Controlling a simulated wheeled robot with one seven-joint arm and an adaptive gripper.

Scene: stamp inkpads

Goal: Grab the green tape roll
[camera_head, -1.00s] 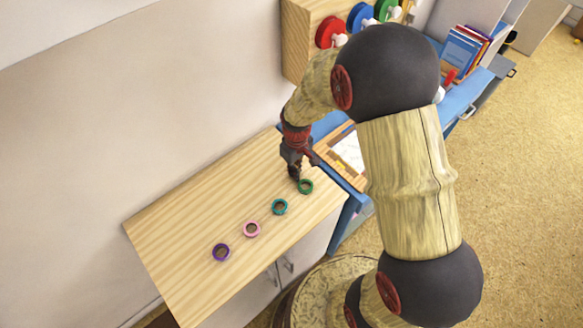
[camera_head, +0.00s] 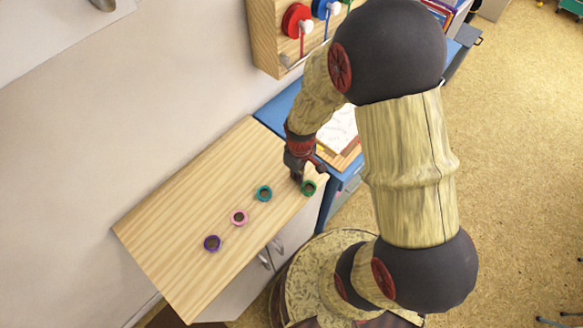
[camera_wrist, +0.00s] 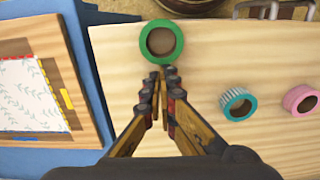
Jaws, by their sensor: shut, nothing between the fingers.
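The green tape roll (camera_head: 308,188) lies flat near the right end of the wooden cabinet top, close to its front edge. In the wrist view the green tape roll (camera_wrist: 161,42) is a ring just beyond my fingertips. My gripper (camera_head: 297,178) is low over the cabinet top, beside the roll. In the wrist view my gripper (camera_wrist: 163,72) has its fingertips together and nothing between them. I cannot tell whether the tips touch the roll's near rim.
A teal roll (camera_head: 264,193), a pink roll (camera_head: 239,217) and a purple roll (camera_head: 212,243) lie in a row to the left. A blue table (camera_head: 272,113) with a wooden-framed paper (camera_wrist: 35,95) adjoins the cabinet. The cabinet top (camera_head: 185,215) is bare behind the rolls.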

